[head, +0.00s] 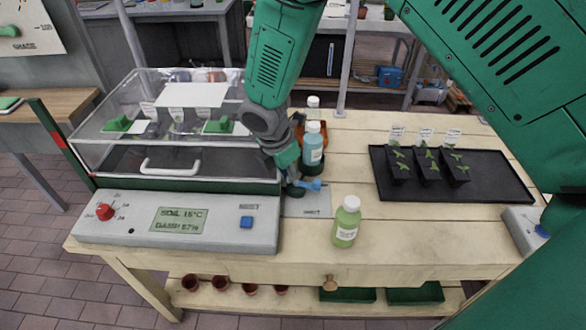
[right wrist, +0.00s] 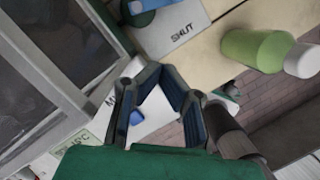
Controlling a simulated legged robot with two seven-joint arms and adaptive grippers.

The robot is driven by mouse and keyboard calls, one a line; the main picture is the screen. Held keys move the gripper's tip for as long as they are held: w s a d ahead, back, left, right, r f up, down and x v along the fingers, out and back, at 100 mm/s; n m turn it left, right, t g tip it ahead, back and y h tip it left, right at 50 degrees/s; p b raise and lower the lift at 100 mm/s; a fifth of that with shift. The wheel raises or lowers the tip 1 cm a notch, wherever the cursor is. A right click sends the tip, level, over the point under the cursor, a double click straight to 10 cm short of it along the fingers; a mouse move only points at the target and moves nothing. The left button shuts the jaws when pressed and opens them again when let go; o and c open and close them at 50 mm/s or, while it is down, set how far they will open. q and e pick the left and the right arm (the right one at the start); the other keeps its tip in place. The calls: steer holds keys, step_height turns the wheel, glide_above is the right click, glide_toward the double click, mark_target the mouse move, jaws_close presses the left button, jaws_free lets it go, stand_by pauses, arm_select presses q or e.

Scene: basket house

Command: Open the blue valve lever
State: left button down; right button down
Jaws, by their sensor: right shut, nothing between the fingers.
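The blue valve lever (head: 311,185) is on a grey plate (head: 308,205) on the bench, to the right of the control box. Its blue end also shows at the top edge of the right wrist view (right wrist: 148,5), where the plate reads "SHUT". My right gripper (head: 294,188) is low beside the lever, at its left. Its fingertips meet (right wrist: 161,70) in the wrist view with nothing between them. They appear apart from the lever there. Part of the lever and its mount are hidden behind the gripper. My left gripper is out of view.
A control box (head: 130,232) with a blue button (head: 246,222) stands in front of a clear-lidded case (head: 160,105). A green bottle (head: 346,222) stands right of the plate, a blue bottle (head: 313,150) behind it. A black seedling tray (head: 490,180) lies farther right.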

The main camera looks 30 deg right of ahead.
steer(key=x, duration=1)
steer(key=shift+s+d+p, duration=0.15)
steer(key=shift+s+p, duration=0.05)
steer(key=shift+p, duration=0.1)
steer(key=shift+w+d+r+p, duration=0.1)
steer(key=shift+d+r+p, duration=0.1)
steer(key=shift+d+r, duration=0.3)
steer(key=shift+w+d+r+p, duration=0.1)
steer(key=shift+d+r+p, duration=0.1)
steer(key=shift+d, duration=0.5)
steer(key=shift+d+r, duration=0.1)
steer(key=shift+d, duration=0.5)
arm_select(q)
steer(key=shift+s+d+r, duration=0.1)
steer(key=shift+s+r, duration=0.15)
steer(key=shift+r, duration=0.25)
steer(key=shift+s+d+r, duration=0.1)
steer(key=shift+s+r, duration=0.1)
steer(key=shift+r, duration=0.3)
arm_select(e)
steer(key=shift+w+d, duration=0.15)
steer(key=shift+d, duration=0.05)
